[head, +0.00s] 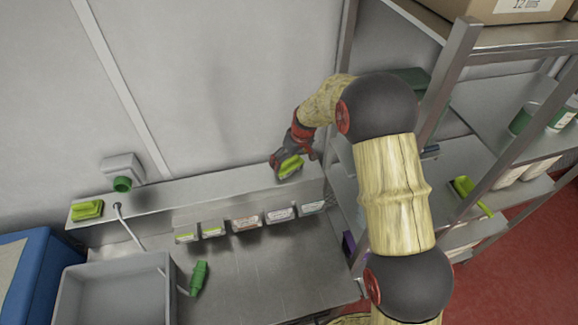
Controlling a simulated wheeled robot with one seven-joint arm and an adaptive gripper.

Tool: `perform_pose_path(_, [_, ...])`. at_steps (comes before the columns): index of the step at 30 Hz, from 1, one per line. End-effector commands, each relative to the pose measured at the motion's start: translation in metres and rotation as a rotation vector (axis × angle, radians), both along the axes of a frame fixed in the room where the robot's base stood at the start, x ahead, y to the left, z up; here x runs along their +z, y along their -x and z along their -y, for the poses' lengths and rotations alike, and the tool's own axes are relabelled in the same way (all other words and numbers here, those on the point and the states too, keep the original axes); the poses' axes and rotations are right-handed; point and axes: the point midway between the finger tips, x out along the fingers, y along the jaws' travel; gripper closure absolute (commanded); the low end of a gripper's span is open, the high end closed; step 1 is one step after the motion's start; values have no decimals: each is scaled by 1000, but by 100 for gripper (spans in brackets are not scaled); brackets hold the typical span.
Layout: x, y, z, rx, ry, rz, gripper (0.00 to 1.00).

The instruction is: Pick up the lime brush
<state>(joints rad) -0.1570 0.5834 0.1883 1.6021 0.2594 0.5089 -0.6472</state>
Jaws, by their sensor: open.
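A lime brush (290,167) sits at the right end of the steel wall ledge, close to the shelving. My gripper (293,158) is open right at this brush, with dark and red fingers around its upper part. I cannot tell whether the fingers touch it. A second lime block, looking like a brush (87,210), lies on the left end of the ledge. A lime tool with a handle (468,190) lies on the right shelving. The gripper partly hides the brush beside it.
Steel shelving (455,95) stands close to the right of my arm. Several small labelled bins (246,223) hang below the ledge. A grey tub (115,290) and a green spray nozzle (198,277) are at lower left. The middle ledge is clear.

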Motion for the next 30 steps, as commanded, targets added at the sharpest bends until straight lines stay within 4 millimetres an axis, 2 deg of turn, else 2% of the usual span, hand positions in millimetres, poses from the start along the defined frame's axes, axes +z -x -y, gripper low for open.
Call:
perform_pose_path(9, [-36,-10,-4,0,1,-1,0])
perform_pose_path(19, [-42,-12,-5,-1,1,0,0])
perform_pose_path(30, [-42,-11,-5,-1,1,0,21])
